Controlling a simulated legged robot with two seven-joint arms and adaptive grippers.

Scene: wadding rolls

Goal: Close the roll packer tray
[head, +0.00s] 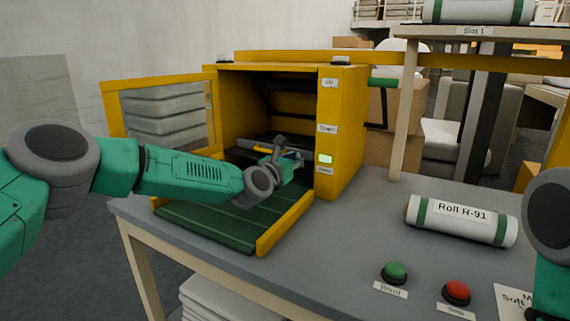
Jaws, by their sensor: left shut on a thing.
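The yellow roll packer (342,120) stands on the grey table with its front open. My left gripper (292,160) reaches in over the tray at the packer's mouth, near the right post. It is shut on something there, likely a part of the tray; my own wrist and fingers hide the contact. My right arm shows only at the right edge, and its gripper is out of sight.
A yellow-framed door (160,112) stands open left of the packer. Roll R-91 (461,220) lies on the table (375,215) at right. A green button (396,271) and a red button (457,290) are near the front. A shelf (480,34) holds another roll.

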